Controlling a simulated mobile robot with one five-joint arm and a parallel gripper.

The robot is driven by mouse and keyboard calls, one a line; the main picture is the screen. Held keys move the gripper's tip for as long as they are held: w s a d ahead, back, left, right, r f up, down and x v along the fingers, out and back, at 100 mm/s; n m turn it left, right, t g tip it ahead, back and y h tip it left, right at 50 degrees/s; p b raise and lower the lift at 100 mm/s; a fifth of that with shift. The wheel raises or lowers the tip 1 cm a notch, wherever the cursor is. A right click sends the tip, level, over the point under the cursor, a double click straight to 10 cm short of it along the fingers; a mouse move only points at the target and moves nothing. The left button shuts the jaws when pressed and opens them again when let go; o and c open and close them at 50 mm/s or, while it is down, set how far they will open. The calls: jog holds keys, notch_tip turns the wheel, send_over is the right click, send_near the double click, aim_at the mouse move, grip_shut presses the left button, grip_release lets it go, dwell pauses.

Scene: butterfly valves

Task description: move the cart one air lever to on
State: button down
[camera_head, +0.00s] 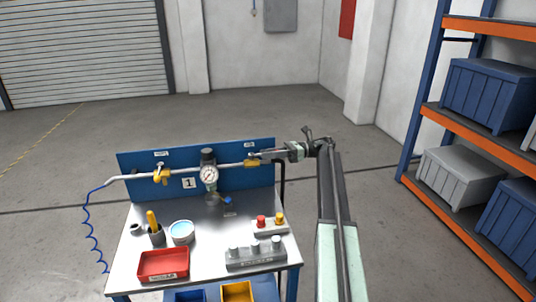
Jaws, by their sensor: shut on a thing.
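The cart (120,235) has a steel top and a blue back panel (132,160) marked with a 1. A pipe runs across the panel with a round gauge (209,176) in its middle. One yellow valve lever (161,175) sits on the pipe left of the gauge, under a small label too small to read. A second yellow valve lever (250,162) sits right of the gauge, under another unreadable label. My gripper (263,156) reaches in from the right and is shut on the right-hand yellow lever. Its jaws partly hide that lever.
On the cart top are a red tray (163,264), a cup with a yellow-handled tool (156,233), a blue-and-white tub (182,232), a red and yellow button block (270,225) and a grey block (256,254). Shelving with bins (486,95) stands at right. Open floor lies behind the cart.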

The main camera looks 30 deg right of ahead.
jog(key=shift+w+a, duration=0.2)
jog(key=shift+a, duration=0.3)
jog(key=c, duration=1.5)
grip_release()
jog(key=shift+w+a, duration=0.15)
jog(key=shift+a, duration=0.05)
jog(key=shift+d, duration=0.2)
jog(key=v, duration=0.8)
jog(key=shift+a, duration=0.1)
